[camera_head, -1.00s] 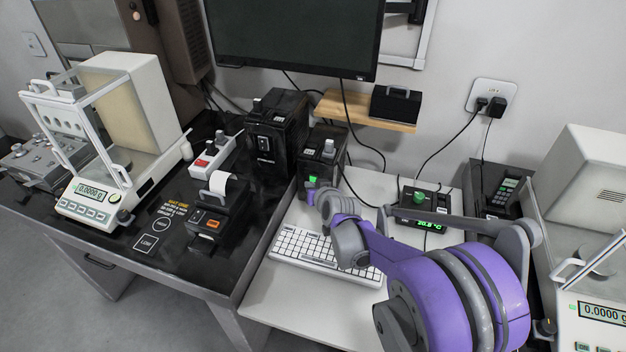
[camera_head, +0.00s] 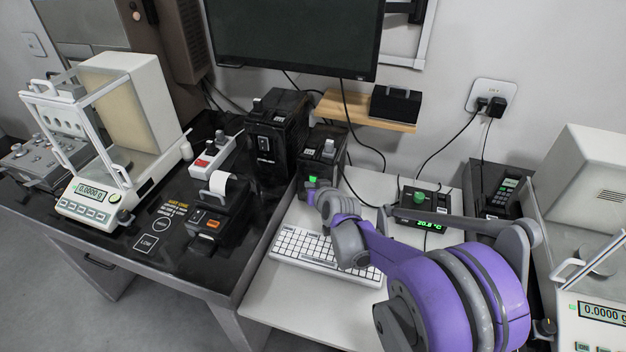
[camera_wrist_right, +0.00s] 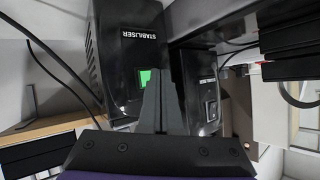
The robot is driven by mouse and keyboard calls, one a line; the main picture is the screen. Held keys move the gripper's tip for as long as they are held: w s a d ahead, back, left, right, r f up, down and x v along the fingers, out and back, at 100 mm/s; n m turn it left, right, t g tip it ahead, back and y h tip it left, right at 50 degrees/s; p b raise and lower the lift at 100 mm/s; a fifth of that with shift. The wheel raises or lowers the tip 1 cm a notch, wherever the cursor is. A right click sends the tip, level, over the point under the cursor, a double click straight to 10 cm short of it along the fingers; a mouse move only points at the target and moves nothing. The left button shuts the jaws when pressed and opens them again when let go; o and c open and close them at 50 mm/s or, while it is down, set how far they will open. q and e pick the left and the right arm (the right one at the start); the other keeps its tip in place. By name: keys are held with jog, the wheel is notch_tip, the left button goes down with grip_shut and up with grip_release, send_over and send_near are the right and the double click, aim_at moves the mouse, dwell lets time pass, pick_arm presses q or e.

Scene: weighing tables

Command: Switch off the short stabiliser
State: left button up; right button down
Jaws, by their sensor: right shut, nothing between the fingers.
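The short stabiliser (camera_head: 322,150) is a black box with a grey knob on top, standing at the back of the white table. Its green lit switch (camera_head: 312,181) faces forward. In the right wrist view the stabiliser (camera_wrist_right: 125,45) appears upside down, with the green switch (camera_wrist_right: 145,79) lit. My right gripper (camera_wrist_right: 156,95) is shut and empty, its fingertips right beside the green switch and partly covering it. I cannot tell whether they touch. In the head view my right arm hides most of the fingers. My left gripper is not in view.
A taller black stabiliser (camera_head: 277,135) stands close to the left, with a dark switch (camera_wrist_right: 210,105). A white keyboard (camera_head: 310,255) lies in front, under my arm. A black temperature unit (camera_head: 425,215) stands to the right. Cables hang behind.

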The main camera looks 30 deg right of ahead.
jog(key=shift+d, duration=0.1)
dwell(0.3)
jog(key=shift+w+d, duration=0.25)
jog(key=shift+w, duration=0.05)
jog(key=shift+w+d, duration=0.1)
dwell(0.4)
jog(key=shift+s+a, duration=0.4)
jog(key=shift+a, duration=0.05)
jog(key=s+a, duration=0.4)
jog(key=shift+a+b, duration=0.3)
jog(key=shift+b, duration=0.15)
dwell(0.3)
